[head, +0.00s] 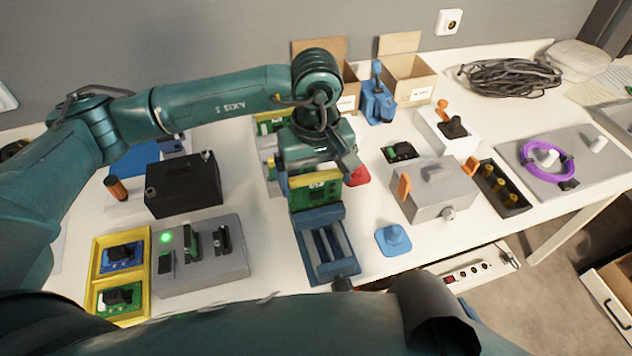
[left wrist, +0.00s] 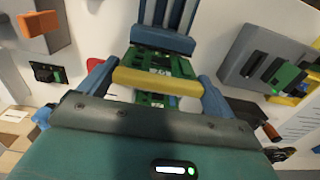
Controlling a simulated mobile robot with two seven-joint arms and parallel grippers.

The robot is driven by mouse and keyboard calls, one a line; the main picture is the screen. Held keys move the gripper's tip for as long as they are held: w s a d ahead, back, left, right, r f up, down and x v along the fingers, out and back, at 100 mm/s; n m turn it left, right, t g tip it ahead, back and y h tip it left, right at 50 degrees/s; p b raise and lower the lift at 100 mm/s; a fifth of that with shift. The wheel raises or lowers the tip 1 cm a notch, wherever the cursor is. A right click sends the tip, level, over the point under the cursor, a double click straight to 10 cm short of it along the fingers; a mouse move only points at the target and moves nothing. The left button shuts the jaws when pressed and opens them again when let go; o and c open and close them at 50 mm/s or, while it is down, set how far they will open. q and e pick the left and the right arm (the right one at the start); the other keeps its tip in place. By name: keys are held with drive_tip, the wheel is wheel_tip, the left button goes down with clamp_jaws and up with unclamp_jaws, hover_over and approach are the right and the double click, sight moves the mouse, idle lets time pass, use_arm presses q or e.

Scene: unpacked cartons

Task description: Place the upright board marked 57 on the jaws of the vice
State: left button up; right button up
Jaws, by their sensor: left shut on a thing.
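My left gripper (head: 316,178) is shut on an upright green board (head: 317,196) with a yellow top strip. In the left wrist view the yellow strip (left wrist: 158,82) lies between the fingers, with green board (left wrist: 150,64) showing beyond it. The mark 57 cannot be read. The blue vice (head: 324,246) is directly below and in front of the gripper; it also shows in the left wrist view (left wrist: 164,38). The board's lower edge is at the far end of the vice, by its jaws. Whether it touches them cannot be told. My right gripper is not in view.
A grey fixture (head: 205,262) with a green light and a yellow tray (head: 122,232) with boards stand left. A rack with yellow-topped boards (head: 272,124) is behind the gripper.

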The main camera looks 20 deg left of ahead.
use_arm(q)
drive_tip(key=shift+f, duration=1.1)
drive_tip(key=shift+f, duration=0.1)
drive_tip(key=shift+f+b, duration=0.2)
drive_tip(key=shift+b, duration=0.1)
drive_tip(key=o, duration=0.8)
drive_tip(key=shift+r, duration=0.1)
drive_tip(key=shift+c, duration=0.2)
drive_tip(key=shift+r+p, duration=0.4)
wheel_tip(320, 180, up, 12)
drive_tip(key=shift+f+b, duration=0.15)
drive_tip(key=shift+b, duration=0.4)
